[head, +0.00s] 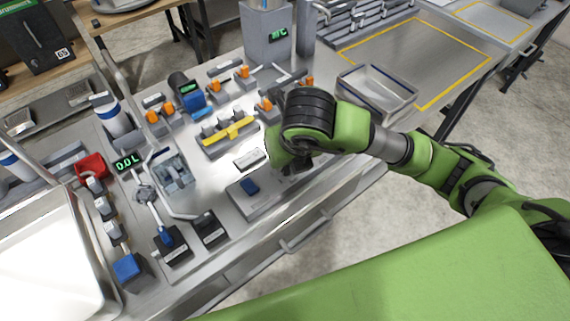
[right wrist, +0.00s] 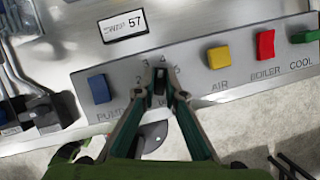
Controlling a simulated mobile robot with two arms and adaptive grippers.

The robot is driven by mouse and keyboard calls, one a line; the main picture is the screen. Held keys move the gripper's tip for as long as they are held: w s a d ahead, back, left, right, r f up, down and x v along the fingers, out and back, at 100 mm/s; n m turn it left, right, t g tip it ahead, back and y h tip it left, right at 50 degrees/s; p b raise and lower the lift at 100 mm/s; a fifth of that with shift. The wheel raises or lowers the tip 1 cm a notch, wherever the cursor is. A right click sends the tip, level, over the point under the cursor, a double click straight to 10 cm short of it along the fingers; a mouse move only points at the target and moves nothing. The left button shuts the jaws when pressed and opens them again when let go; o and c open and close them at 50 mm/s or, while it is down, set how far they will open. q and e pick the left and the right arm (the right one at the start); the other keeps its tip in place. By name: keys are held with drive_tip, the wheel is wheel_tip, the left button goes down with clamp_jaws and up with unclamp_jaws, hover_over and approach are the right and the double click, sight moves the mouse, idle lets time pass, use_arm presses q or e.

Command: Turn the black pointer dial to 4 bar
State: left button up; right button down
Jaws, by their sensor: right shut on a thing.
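The black pointer dial (right wrist: 159,88) is on a grey sloped panel, with numbers including 2, 3 and 4 around it. Its narrow black top points up the picture, close to the 4; fingertips cover part of it, so its exact setting is unclear. My right gripper (right wrist: 160,93) is shut on the dial, one finger on each side. In the head view the right gripper (head: 296,168) is over the front panel (head: 262,204), and its wrist hides the dial. My left gripper is not in view.
A blue PUMP switch (right wrist: 99,88) is left of the dial. Yellow AIR (right wrist: 218,57), red BOILER (right wrist: 265,45) and green COOL (right wrist: 304,37) switches are to its right. A metal tray (head: 392,75) stands beyond my right arm.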

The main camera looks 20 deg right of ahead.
drive_tip(key=shift+r+m+b, duration=0.1)
drive_tip(key=shift+m+b, duration=0.2)
drive_tip(key=shift+m, duration=0.3)
drive_tip(key=c, duration=2.1)
unclamp_jaws()
drive_tip(key=v, duration=1.2)
drive_tip(key=shift+a, duration=0.2)
